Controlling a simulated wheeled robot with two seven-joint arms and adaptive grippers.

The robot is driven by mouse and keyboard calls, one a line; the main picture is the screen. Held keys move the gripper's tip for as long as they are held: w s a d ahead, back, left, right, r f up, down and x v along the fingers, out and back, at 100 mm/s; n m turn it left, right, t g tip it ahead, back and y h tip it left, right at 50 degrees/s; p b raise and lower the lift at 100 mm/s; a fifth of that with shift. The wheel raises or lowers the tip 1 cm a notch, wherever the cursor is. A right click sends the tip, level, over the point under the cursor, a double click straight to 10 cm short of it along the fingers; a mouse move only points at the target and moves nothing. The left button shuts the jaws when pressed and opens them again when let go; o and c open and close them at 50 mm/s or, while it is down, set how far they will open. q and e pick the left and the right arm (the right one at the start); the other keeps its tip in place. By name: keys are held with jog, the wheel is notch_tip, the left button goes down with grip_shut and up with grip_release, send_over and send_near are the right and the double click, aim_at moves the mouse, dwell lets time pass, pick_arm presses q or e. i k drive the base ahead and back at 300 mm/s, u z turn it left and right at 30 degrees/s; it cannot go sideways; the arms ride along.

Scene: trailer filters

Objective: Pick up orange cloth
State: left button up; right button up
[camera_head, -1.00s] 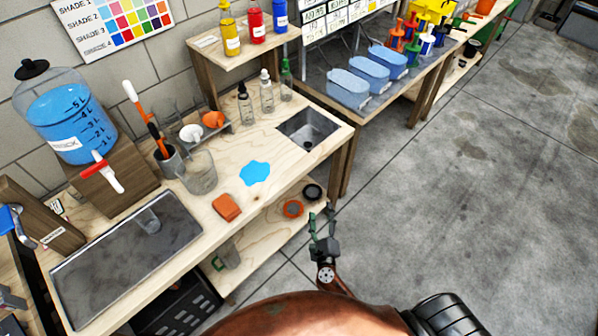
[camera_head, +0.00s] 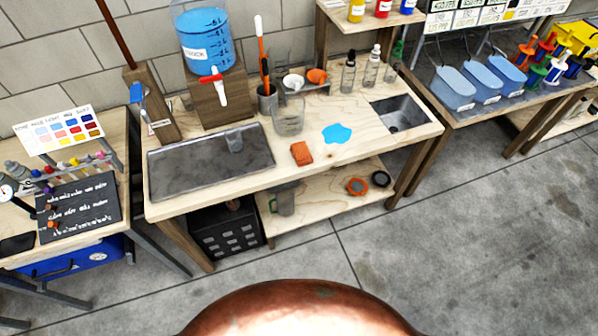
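The orange cloth (camera_head: 301,153) is a small folded block on the wooden workbench (camera_head: 370,160), close to its front edge. It lies to the left of a flat blue spill (camera_head: 337,133) and to the right of the dark metal tray, apart from both. Neither of my grippers shows in the head view now. Only a rounded copper part of my own body fills the bottom middle of the picture.
A clear beaker (camera_head: 289,118) stands behind the cloth. A dark tray (camera_head: 205,165) holding a small cup is to the left, a sink (camera_head: 402,114) to the right. A blue-liquid dispenser (camera_head: 203,45) stands at the back. The floor (camera_head: 440,250) in front is clear.

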aim_at(301, 156)
jog(key=z, duration=0.05)
jog(key=k, duration=0.8)
jog(key=u, duration=0.85)
jog(key=i, duration=0.75)
jog(key=u, duration=0.6)
jog(key=i, duration=0.75)
jog(key=z, duration=0.7)
jog(key=i, duration=0.7)
jog(key=z, duration=0.55)
